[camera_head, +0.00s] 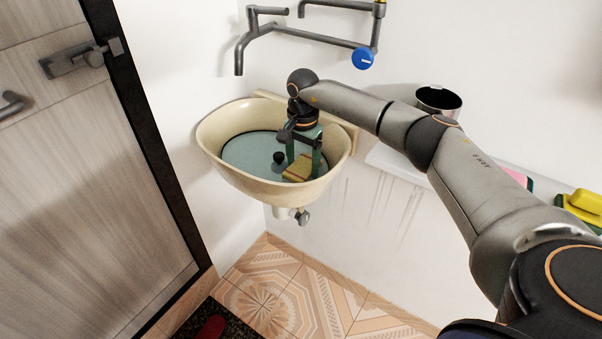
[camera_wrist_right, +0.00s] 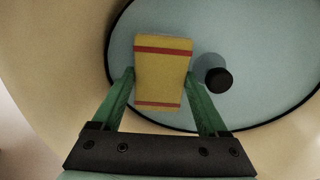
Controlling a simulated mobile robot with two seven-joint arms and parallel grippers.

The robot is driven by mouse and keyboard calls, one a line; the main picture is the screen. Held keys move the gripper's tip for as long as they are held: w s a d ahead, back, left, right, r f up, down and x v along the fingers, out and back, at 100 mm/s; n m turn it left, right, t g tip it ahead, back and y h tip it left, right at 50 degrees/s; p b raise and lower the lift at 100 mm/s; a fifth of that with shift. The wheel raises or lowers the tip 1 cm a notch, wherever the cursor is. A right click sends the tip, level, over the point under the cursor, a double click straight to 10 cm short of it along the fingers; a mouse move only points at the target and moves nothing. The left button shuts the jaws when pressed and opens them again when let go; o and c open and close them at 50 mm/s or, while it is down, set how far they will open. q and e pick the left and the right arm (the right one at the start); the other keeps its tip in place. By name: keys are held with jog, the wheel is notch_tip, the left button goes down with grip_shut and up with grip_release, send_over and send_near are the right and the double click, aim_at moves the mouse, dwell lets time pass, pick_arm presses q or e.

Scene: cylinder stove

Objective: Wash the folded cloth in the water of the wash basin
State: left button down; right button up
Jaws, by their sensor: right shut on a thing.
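The cream wash basin (camera_head: 208,142) is fixed to the wall and holds blue-grey water (camera_head: 245,153). My right gripper (camera_head: 303,160) reaches down into the basin. Its green fingers are shut on the folded cloth (camera_head: 297,168), which is yellow with red stripes. In the right wrist view the cloth (camera_wrist_right: 163,75) sits between the two fingertips, over the water (camera_wrist_right: 255,50). I cannot tell how deep the cloth is in the water. A small dark round knob (camera_head: 278,158) stands in the basin beside the cloth. My left gripper is not in view.
A grey tap pipe (camera_head: 238,60) with a blue handle (camera_head: 363,59) hangs above the basin. A white ledge (camera_head: 385,160) at the right bears a dark metal pot (camera_head: 438,101) and a yellow item (camera_head: 585,201). A wooden door (camera_head: 70,170) stands at the left.

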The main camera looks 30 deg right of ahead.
aim_at(295, 174)
jog(key=shift+w+d+f+b, duration=0.1)
jog(key=shift+w+d+b, duration=0.2)
jog(key=shift+d, duration=0.5)
jog(key=shift+s+a+r+p, duration=0.25)
jog(key=shift+s+a+p, duration=0.1)
jog(key=shift+a+p, duration=0.4)
jog(key=shift+s+a+f+p, duration=0.1)
jog(key=shift+s+a+p, duration=0.15)
jog(key=shift+a, duration=0.25)
jog(key=shift+s+a+r+p, duration=0.15)
jog(key=shift+a+p, duration=0.2)
jog(key=shift+a, duration=0.2)
jog(key=shift+s+a+f+p, duration=0.2)
jog(key=shift+a+p, duration=0.1)
jog(key=shift+a, duration=0.2)
jog(key=shift+w+d+f+b, duration=0.15)
jog(key=shift+w+d+b, duration=0.05)
jog(key=shift+d+b, duration=0.35)
jog(key=shift+w+d+b, duration=0.35)
jog(key=shift+d+b, duration=0.2)
jog(key=shift+d, duration=0.2)
jog(key=shift+w+d+b, duration=0.3)
jog(key=shift+d+b, duration=0.2)
jog(key=shift+d, duration=0.25)
jog(key=shift+w+d+r, duration=0.1)
jog(key=shift+d+r, duration=0.1)
jog(key=shift+d, duration=0.05)
jog(key=shift+d, duration=0.1)
